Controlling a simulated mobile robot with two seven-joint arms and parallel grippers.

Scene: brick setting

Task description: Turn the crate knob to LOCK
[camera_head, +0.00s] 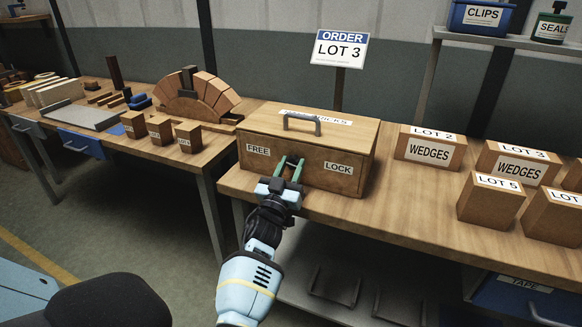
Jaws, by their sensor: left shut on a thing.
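The wooden crate (340,180) stands on the bench with its lid on and a grey handle on top. Its front carries a FREE label (258,150) at left and a LOCK label (338,167) at right. My left gripper (292,168) is at the crate's front between the two labels, its green fingers shut on the knob there. The fingers and wrist hide the knob, so which way it points cannot be told. My right gripper is not in view.
Wooden boxes marked WEDGES (430,152) and smaller lot blocks (490,200) stand to the right. An ORDER LOT 3 sign (340,50) rises behind the crate. A brick arch (197,97) stands on the left bench. Bare bench top (400,205) lies right of the crate.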

